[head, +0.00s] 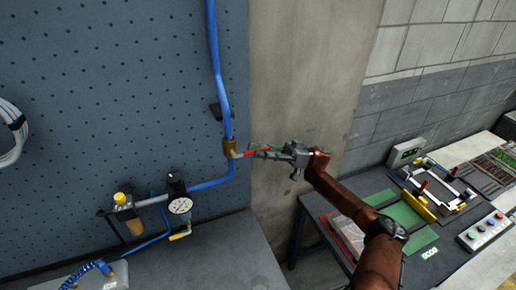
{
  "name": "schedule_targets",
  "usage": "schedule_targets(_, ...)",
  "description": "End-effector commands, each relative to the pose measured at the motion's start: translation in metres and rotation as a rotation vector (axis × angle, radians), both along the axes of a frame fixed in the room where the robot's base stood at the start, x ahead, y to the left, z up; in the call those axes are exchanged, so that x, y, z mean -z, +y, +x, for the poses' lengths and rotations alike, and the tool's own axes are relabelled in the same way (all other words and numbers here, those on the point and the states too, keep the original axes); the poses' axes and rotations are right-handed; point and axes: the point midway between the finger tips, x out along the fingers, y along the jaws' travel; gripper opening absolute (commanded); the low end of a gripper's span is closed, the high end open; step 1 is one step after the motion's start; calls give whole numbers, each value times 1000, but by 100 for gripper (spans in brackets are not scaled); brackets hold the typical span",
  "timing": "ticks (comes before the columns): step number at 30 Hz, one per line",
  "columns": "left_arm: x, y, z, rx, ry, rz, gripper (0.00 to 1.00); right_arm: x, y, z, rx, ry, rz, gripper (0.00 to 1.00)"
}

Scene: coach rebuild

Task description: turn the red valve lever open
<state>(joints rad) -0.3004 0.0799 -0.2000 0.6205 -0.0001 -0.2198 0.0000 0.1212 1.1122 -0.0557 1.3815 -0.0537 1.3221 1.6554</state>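The red valve lever (250,153) sticks out to the right from a brass valve (229,148) on the vertical blue pipe (221,90), in the middle of the head view. It lies roughly level, across the pipe's line. My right gripper (266,152) is at the lever, its fingers overlapping the lever's outer part and hiding some of it. Whether the fingers are shut on the lever is too small to tell. My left gripper is not in view.
A pressure gauge (180,205) and a yellow-capped filter (123,201) sit on the lower pipe, left of the valve. A grey bench top (225,255) lies below. A concrete pillar (300,75) stands behind my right gripper. A table with a control box (487,232) is at right.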

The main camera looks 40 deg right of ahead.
Motion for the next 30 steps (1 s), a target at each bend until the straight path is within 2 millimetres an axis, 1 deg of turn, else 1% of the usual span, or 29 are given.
schedule_targets(4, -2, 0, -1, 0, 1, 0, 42, -2, 5, 2, 1, 0, 0, 29)
schedule_targets(11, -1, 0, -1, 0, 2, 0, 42, -2, 5, 2, 1, 1, -1, 29)
schedule_targets(23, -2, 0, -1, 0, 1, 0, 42, -2, 5, 2, 1, 0, 0, 1)
schedule_targets(24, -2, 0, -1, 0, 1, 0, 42, -2, 5, 2, 1, 0, 0, 0)
schedule_targets(30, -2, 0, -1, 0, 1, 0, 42, -2, 5, 2, 1, 0, 0, 0)
